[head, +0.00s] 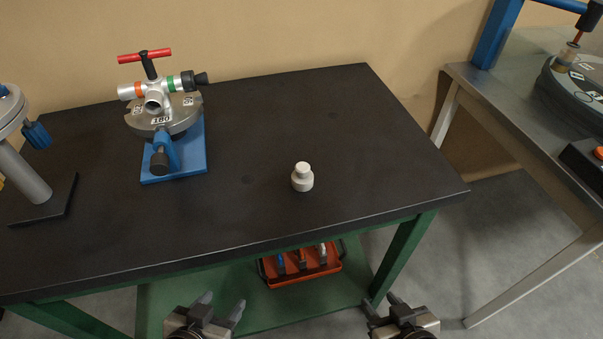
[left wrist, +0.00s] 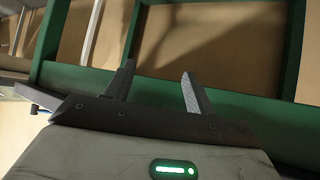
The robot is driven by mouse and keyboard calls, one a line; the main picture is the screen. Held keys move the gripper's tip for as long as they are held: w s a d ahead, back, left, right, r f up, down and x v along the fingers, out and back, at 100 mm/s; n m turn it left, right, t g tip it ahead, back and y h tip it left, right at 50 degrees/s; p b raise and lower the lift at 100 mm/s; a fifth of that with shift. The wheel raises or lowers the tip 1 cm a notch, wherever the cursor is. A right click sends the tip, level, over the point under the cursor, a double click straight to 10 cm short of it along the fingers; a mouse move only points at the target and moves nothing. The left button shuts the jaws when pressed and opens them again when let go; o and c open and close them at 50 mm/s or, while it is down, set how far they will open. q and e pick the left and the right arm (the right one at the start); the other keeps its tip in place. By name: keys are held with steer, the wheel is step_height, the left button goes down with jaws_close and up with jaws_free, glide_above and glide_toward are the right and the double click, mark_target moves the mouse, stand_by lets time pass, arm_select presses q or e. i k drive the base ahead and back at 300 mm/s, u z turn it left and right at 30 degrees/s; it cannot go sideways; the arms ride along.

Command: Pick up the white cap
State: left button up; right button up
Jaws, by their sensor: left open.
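The white cap (head: 302,177) stands upright on the black tabletop (head: 350,130), right of the middle, with a narrow knob above a wider body. My left gripper (head: 222,302) is in front of the table's near edge, below and to the left of the cap, open and empty. The left wrist view shows its two fingers (left wrist: 158,82) apart with nothing between them; the cap is not in that view. My right gripper (head: 384,302) is at the bottom of the head view, right of the cap and in front of the table, its fingers apart and empty.
A valve fixture with a red handle (head: 145,55) stands on a blue plate (head: 190,160) at the back left. A grey stand (head: 22,175) is at the left edge. A red tool tray (head: 300,268) sits on the green lower shelf. A metal bench (head: 520,110) is at right.

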mark_target(303, 177)
steer(key=z, duration=1.65)
steer(key=k, duration=0.95)
steer(key=u, duration=1.5)
steer(key=i, duration=0.5)
